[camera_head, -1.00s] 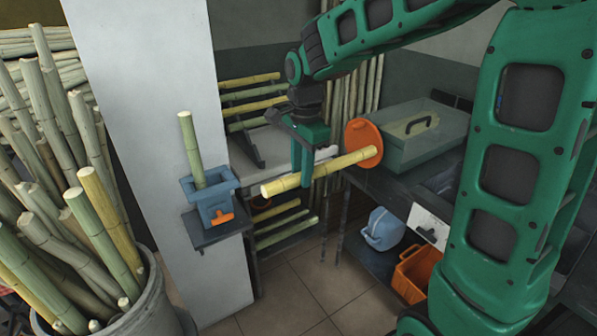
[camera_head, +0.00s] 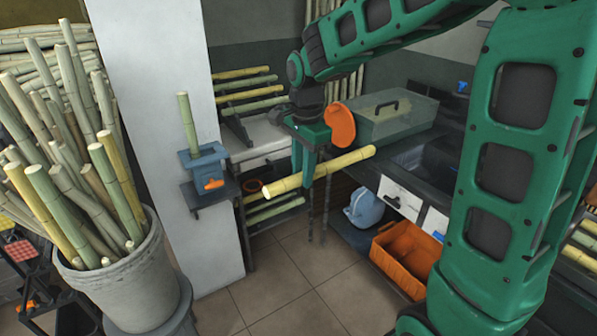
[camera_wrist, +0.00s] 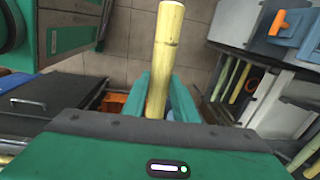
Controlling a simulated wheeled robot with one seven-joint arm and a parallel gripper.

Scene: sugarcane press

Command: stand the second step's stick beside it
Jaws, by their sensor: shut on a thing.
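My gripper (camera_head: 311,181) is shut on a yellow cane stick (camera_head: 345,161) and holds it in the air, nearly level, tilted up to the right. In the wrist view the stick (camera_wrist: 166,45) runs away between the green fingers (camera_wrist: 155,97). A green stick (camera_head: 187,121) stands upright in a blue-grey holder (camera_head: 203,170) with an orange handle, on a small shelf on the white pillar. The holder (camera_wrist: 300,25) also shows at the top right of the wrist view. My gripper is right of the holder and apart from it.
A rack (camera_head: 240,127) with several level sticks stands behind the holder. A grey bin (camera_head: 130,290) of upright canes is at the left. A clear box (camera_head: 395,118) and an orange disc (camera_head: 340,126) are on the counter. An orange crate (camera_head: 400,258) is below. The tiled floor (camera_head: 290,290) is clear.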

